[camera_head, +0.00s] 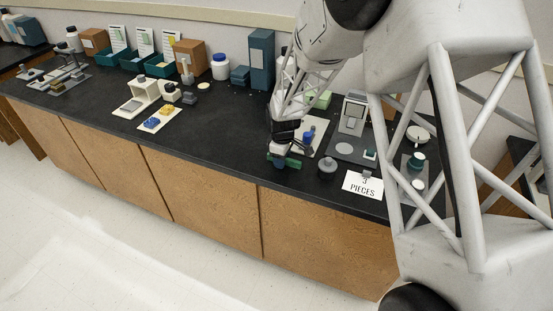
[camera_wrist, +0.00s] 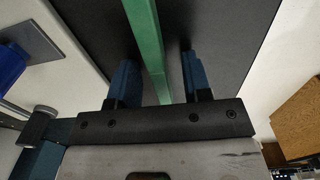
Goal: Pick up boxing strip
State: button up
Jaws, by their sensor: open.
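A green strip, which looks like the boxing strip (camera_wrist: 146,38), lies on the black counter and runs lengthwise between my fingers in the wrist view. In the head view, a green end of the strip (camera_head: 293,162) shows beside my gripper (camera_head: 281,160) near the counter's front edge. My gripper (camera_wrist: 157,85) is open, with one blue finger on each side of the strip. Dark gaps show between the strip and both fingers. The strip's near end is hidden behind the gripper body.
A blue-topped item (camera_head: 308,138) stands on a pale board just right of my gripper. A dark round piece (camera_head: 327,167) and a "3 PIECES" card (camera_head: 363,185) lie farther right. The black counter (camera_head: 225,150) left of my gripper is clear.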

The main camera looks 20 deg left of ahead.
jog(key=shift+c, duration=0.3)
grip_shut()
jog(key=shift+r, duration=0.1)
jog(key=shift+r, duration=0.65)
notch_tip(320, 180, up, 2)
jog(key=shift+r, duration=0.1)
jog(key=s+d+r, duration=0.1)
jog(key=s+d, duration=0.8)
jog(key=s, duration=0.4)
jog(key=shift+r, duration=0.15)
jog(key=shift+d, duration=0.1)
